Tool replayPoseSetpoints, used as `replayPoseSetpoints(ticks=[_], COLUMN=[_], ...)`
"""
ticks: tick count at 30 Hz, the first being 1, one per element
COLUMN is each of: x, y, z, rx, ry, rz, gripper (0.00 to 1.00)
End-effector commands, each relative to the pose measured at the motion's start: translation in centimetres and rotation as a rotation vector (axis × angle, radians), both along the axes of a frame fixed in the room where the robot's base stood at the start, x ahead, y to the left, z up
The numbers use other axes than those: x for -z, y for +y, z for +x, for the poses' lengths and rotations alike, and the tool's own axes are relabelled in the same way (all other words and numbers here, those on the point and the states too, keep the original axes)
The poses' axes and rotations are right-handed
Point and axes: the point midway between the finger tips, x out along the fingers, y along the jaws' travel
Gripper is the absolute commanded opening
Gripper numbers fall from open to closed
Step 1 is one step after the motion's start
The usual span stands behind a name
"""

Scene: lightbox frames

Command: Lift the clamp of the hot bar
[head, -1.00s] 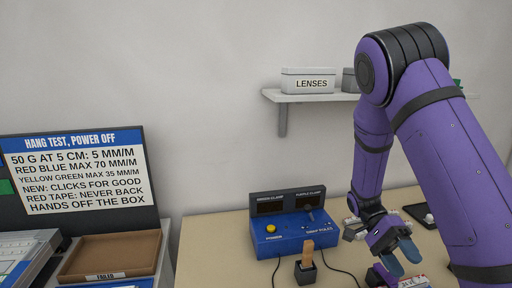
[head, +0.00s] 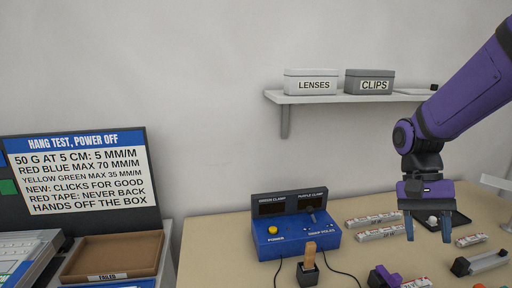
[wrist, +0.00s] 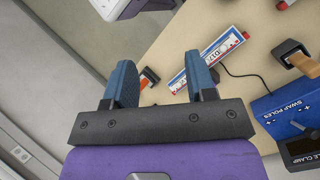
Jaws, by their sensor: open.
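A purple clamp (head: 384,277) on a dark base sits at the front edge of the head view, partly cut off. A white bar with red markings (head: 415,284) lies beside it. The blue power box (head: 295,237) has displays headed with a green and a purple clamp; I cannot read a value, so which bar is hot is unclear. My gripper (head: 428,228) is open, empty and pointing down, above the table to the right of the purple clamp. In the wrist view, a labelled bar (wrist: 218,57) and a small orange-and-dark piece (wrist: 148,78) show beyond the open fingers.
Two white bars (head: 381,233) lie right of the box, and a short one (head: 471,240) farther right. A grey holder (head: 480,262) stands at the front right. A black tray (head: 455,219) is behind my gripper. A black cup with a wooden piece (head: 307,271) and cables stand before the box.

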Motion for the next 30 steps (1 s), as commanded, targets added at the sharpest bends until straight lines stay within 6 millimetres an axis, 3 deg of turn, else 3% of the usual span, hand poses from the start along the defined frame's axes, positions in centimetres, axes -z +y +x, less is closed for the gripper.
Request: replayPoseSetpoints(ticks=[15, 30], x=[-5.8, -10.3], y=[0.6, 1.5], z=[-3.6, -7.8], rx=[-0.239, -0.498], ry=[-0.414, -0.794], rz=[0.122, 0.092], gripper=[0.51, 0.51])
